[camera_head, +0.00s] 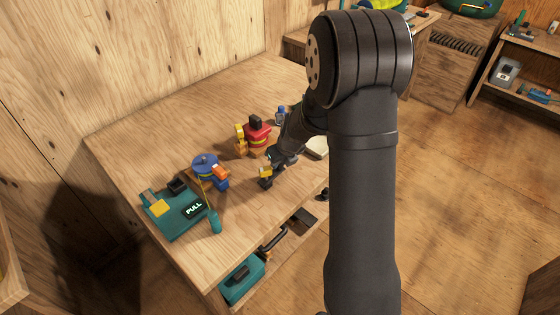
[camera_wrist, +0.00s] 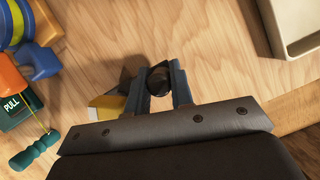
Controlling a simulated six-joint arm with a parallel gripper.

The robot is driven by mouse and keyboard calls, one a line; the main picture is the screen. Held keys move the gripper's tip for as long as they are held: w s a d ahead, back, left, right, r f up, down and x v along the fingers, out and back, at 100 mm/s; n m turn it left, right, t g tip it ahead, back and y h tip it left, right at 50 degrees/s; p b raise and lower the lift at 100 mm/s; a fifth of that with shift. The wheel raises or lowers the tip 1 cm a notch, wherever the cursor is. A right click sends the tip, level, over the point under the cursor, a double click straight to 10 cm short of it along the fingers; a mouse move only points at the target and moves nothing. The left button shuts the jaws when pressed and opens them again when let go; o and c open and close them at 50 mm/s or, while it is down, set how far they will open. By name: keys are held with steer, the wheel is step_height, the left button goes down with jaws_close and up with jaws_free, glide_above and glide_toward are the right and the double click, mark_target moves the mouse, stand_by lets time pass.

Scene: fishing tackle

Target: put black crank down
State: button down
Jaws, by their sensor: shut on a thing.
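My gripper (camera_wrist: 158,80) is shut on the black crank (camera_wrist: 159,76), whose dark rounded end shows between the two fingers in the wrist view. In the head view, my gripper (camera_head: 273,165) is low over the workbench (camera_head: 240,212), right of the blue reel. A small dark piece (camera_head: 265,184) shows just below it there, probably part of the crank. A yellow piece (camera_wrist: 110,104) shows beside the left finger in the wrist view. I cannot tell whether the crank touches the bench.
A blue reel (camera_head: 206,162) with an orange part and a teal PULL base (camera_head: 178,211) stand left. A red and yellow reel (camera_head: 256,134) and a small blue bottle (camera_head: 280,116) stand behind. A pale tray (camera_head: 317,147) lies right. Bare wood lies in front.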

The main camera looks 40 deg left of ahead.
steer(key=shift+f, duration=0.15)
steer(key=c, duration=1.3)
jaws_free()
steer(key=shift+o, duration=0.2)
steer(key=shift+r, duration=0.25)
steer(key=v, duration=1.2)
steer(key=shift+f, duration=0.1)
steer(key=shift+f, duration=0.1)
